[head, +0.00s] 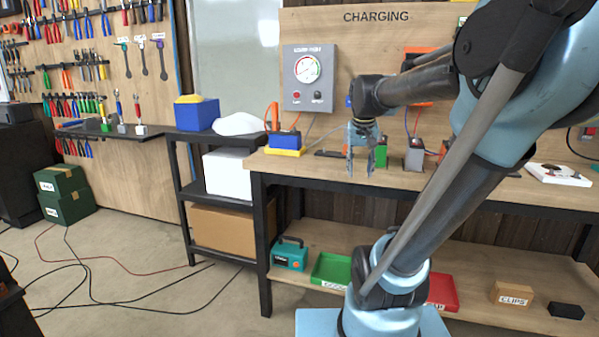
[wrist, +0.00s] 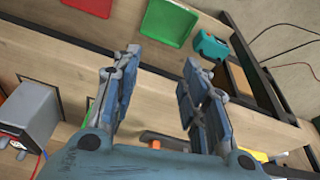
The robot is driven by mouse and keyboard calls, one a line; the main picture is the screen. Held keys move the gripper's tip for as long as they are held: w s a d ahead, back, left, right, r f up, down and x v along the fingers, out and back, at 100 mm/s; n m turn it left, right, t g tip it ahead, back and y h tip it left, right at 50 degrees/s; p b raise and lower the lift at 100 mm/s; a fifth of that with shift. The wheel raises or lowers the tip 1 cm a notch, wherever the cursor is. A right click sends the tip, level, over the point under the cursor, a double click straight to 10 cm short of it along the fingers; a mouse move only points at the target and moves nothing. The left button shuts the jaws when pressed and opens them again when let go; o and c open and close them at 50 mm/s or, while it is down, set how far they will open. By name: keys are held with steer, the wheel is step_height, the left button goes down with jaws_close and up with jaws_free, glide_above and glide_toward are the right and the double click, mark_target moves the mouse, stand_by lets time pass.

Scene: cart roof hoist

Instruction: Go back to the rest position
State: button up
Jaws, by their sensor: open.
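My gripper (head: 361,160) hangs over the front part of the charging bench (head: 480,183) in the head view, fingers pointing down. In the wrist view its two fingers (wrist: 158,95) are spread apart with nothing between them but the bench top and its edge. My arm reaches across the right half of the head view and hides part of the bench. No marker for a rest position shows.
A blue and yellow battery (head: 285,142) stands left of my gripper, and a grey block (head: 414,154) stands right of it. A load tester box (head: 308,78) hangs on the back board. Green (head: 331,270) and red (head: 442,292) trays lie on the lower shelf. Cables cross the floor at left.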

steer(key=s+f+n+g, duration=0.1)
steer(key=s+f, duration=1.6)
steer(key=s, duration=0.1)
steer(key=shift+a+f+n+y, duration=0.15)
steer(key=shift+n+y, duration=0.25)
steer(key=shift+w+f, duration=0.2)
steer(key=shift+w, duration=0.2)
